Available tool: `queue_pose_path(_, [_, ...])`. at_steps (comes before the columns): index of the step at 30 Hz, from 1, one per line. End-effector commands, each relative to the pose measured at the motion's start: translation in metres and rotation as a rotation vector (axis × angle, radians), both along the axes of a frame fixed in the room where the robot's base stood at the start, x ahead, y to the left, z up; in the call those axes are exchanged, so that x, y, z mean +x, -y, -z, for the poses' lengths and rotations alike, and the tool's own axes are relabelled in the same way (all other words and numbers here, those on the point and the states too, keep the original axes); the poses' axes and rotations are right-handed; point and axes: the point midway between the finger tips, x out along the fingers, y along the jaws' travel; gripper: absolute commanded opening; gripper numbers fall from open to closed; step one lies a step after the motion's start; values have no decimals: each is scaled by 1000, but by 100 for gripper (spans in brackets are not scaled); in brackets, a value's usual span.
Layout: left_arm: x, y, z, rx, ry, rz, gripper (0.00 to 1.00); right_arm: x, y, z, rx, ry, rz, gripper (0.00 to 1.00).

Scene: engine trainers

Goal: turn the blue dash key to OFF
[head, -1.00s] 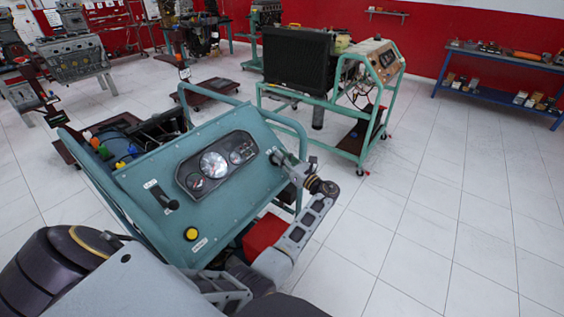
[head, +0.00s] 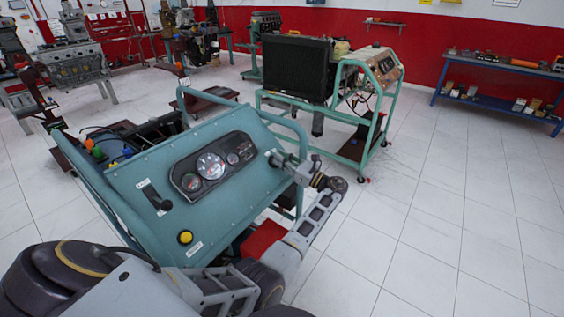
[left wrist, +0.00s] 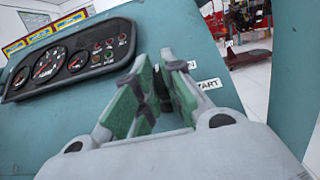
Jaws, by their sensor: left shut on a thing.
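The sloped teal dash panel (head: 120,182) of the engine trainer stands in front of me. My left gripper (head: 274,158) is at the panel's right edge, beside the gauge cluster (head: 212,163). No OFF label is readable. My right gripper is not in view.
A black lever (head: 157,199) and a yellow button (head: 185,237) are on the panel's left and lower parts. A teal tube frame (head: 285,122) runs around the panel. A second trainer with a radiator (head: 296,68) stands behind. The tiled floor to the right is clear.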

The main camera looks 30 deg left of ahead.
Motion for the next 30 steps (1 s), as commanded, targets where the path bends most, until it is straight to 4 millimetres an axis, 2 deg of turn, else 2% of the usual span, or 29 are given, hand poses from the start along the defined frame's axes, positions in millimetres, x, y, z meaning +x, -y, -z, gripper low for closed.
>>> queue_pose_path(11, [0, 1, 1, -2, 1, -1, 0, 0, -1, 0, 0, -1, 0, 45])
queue_pose_path(12, [0, 1, 1, -2, 2, -1, 15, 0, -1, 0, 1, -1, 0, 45])
queue_pose_path(16, [0, 0, 1, -2, 1, -1, 31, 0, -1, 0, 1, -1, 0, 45])
queue_pose_path(30, [0, 4, 1, -1, 1, -1, 32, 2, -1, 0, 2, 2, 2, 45])
